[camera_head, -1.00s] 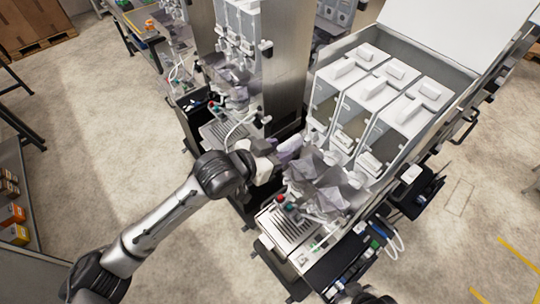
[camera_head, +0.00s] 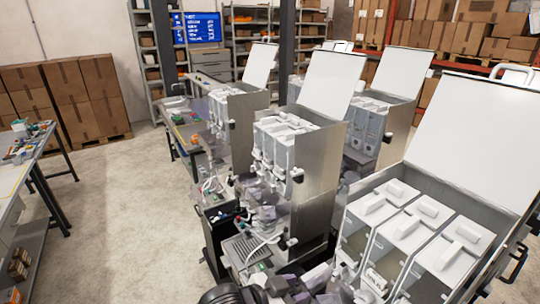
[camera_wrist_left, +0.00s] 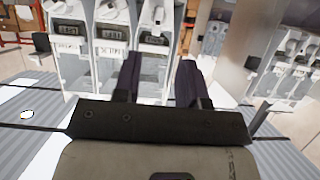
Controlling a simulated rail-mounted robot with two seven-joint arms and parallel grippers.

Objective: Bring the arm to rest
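My left gripper (camera_wrist_left: 157,82) shows in the left wrist view with its two dark fingers apart. Nothing is held between them. Beyond the fingers stand clear-fronted dispenser bins (camera_wrist_left: 108,45) with small dark labels. In the head view a dark joint of my left arm (camera_head: 228,294) shows at the bottom edge, beside the nearest dispenser machine (camera_head: 455,205). The left fingers cannot be made out clearly there. My right gripper is in neither current view.
Another dispenser machine (camera_head: 315,165) with a raised white lid stands behind the nearest one. A workbench (camera_head: 12,185) is at the left and stacked cardboard boxes (camera_head: 85,95) are at the back left. The floor (camera_head: 130,210) between is clear.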

